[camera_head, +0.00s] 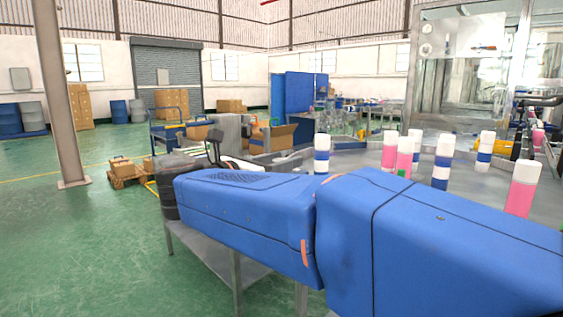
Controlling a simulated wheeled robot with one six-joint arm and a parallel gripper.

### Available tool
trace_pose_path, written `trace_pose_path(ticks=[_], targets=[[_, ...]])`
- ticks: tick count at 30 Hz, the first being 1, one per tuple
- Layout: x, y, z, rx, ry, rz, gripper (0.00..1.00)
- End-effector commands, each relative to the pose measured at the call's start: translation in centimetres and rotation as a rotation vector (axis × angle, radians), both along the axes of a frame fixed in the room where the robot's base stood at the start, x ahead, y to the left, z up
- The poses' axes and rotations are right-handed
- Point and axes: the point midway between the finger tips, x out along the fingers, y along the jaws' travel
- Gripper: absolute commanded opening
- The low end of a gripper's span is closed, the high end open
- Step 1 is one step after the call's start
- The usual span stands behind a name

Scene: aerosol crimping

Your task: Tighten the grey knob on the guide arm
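My own blue arm fills the lower middle and right and covers much of the work table. A small dark part, which may be my gripper (215,148), shows past the far left end of the arm. It is too small and too hidden to tell whether its fingers are open or shut, or touching anything. I cannot make out the grey knob or the guide arm; the blue arm may hide them.
Pink aerosol cans (522,190) and blue-and-white cans (442,160) with white caps stand on the grey table (465,182) at the right. A clear-walled machine (468,75) stands behind. Cardboard boxes (280,135) lie beyond the arm. Green floor (80,240) is free at the left, past a pillar (58,90).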

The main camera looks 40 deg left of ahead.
Motion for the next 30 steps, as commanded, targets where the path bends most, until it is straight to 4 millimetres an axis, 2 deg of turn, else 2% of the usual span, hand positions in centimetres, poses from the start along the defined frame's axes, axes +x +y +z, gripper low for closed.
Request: trace_pose_path(ticks=[10, 14, 20, 30], targets=[[-0.1, 0.0, 0.0, 0.000, 0.000, 0.000, 0.52], [-1.0, 0.1, 0.0, 0.000, 0.000, 0.001, 0.52], [-4.3, 0.3, 0.0, 0.000, 0.000, 0.003, 0.52], [-11.2, 0.6, 0.0, 0.000, 0.000, 0.003, 0.52]])
